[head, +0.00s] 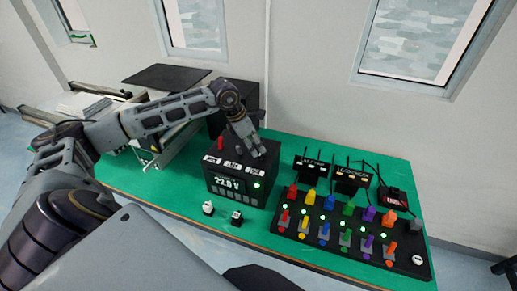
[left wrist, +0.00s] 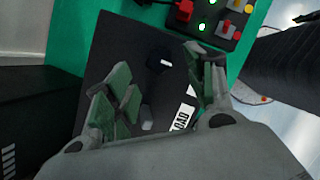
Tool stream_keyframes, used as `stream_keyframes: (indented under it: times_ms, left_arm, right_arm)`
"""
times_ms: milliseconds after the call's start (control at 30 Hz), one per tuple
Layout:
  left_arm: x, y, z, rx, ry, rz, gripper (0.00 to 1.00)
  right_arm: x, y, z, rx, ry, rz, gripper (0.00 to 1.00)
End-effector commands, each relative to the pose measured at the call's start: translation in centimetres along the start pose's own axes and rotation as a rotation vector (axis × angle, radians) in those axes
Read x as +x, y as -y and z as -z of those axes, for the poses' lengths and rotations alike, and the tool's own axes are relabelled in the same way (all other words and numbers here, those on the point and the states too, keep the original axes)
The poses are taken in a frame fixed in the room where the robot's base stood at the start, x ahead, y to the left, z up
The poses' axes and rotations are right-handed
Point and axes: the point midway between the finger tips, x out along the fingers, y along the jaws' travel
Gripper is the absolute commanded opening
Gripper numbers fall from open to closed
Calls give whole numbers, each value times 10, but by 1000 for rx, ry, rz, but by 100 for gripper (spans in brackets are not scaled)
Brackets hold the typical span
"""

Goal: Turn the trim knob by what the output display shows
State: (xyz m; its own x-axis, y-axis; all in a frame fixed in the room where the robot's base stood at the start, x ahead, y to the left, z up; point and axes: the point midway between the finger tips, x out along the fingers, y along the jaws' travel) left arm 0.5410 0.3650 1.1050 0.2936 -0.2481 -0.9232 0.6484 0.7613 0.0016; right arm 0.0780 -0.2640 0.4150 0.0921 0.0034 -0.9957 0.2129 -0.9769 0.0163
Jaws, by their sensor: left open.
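The output unit is a black box (head: 215,180) on the green table, with a lit display (head: 228,183) on its front that seems to read about 22.5 V; the last digit is hard to make out. My left gripper (head: 248,146) is over its top, pointing down. In the left wrist view, a black round knob (left wrist: 160,60) with a white mark stands on the box top. The open fingers of my left gripper (left wrist: 160,88) are on either side, with the knob between them toward the far side; contact cannot be told. The gripper hides the knob in the head view. My right gripper is not in view.
A black panel (head: 345,240) with several coloured knobs and green lights lies to the right. Two small switches (head: 237,218) stand before the box. A dark box (head: 250,95) stands behind, conveyors (head: 95,100) at left. Bare green table (head: 160,187) lies at front left.

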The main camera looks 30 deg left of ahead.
Motion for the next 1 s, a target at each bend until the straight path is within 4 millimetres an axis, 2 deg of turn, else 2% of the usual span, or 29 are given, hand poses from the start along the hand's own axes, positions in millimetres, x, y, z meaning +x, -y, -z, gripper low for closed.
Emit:
stream_keyframes:
  times_ms: [333, 800, 1000]
  left_arm:
    - [32, 1, 0, -1, -1, 2, 55]
    - [40, 0, 0, 0, -1, 0, 55]
    - [40, 0, 0, 0, -1, 0, 31]
  right_arm:
    - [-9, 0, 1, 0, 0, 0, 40]
    - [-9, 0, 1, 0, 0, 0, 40]
    - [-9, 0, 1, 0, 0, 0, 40]
